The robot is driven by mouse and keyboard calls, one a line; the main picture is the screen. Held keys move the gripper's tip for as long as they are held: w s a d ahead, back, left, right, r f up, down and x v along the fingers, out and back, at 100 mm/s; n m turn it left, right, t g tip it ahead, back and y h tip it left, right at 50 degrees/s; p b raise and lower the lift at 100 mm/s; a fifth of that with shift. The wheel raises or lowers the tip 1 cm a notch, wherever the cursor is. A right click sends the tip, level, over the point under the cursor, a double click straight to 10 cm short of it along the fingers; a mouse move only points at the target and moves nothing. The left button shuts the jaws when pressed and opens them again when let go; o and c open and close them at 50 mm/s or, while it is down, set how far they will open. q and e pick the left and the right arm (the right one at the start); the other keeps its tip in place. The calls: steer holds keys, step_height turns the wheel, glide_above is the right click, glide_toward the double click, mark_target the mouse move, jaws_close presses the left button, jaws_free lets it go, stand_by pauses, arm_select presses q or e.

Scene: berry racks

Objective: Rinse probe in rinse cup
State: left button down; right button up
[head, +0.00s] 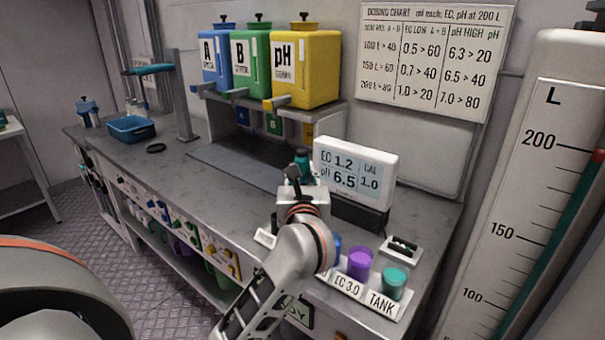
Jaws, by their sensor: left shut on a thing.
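My left gripper (300,182) is over the bench in front of the meter, with its fingers mostly hidden behind its own wrist. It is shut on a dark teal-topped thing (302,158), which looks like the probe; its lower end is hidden. The white meter (357,170) reads EC 1.2, pH 6.5 and CAL 1.0. A white cup rack (352,286) at the bench's front right holds a purple cup (360,264) by the label EC 3.0, a teal cup (394,284) by TANK and a blue cup (337,243) partly behind my arm. I cannot tell which is the rinse cup. My right gripper is not in view.
Blue (213,62), green (250,70) and yellow (305,68) dispensers stand on a shelf behind. A blue basin (131,129) is far left. The bench left of my gripper is mostly clear.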

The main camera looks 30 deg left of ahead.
arm_select(q)
steer(key=shift+f, duration=0.4)
step_height(320, 180, down, 3)
steer(key=b, duration=0.2)
steer(key=shift+r+b, duration=0.15)
steer(key=shift+b, duration=0.2)
steer(key=shift+f+b, duration=1.7)
steer(key=shift+f, duration=0.95)
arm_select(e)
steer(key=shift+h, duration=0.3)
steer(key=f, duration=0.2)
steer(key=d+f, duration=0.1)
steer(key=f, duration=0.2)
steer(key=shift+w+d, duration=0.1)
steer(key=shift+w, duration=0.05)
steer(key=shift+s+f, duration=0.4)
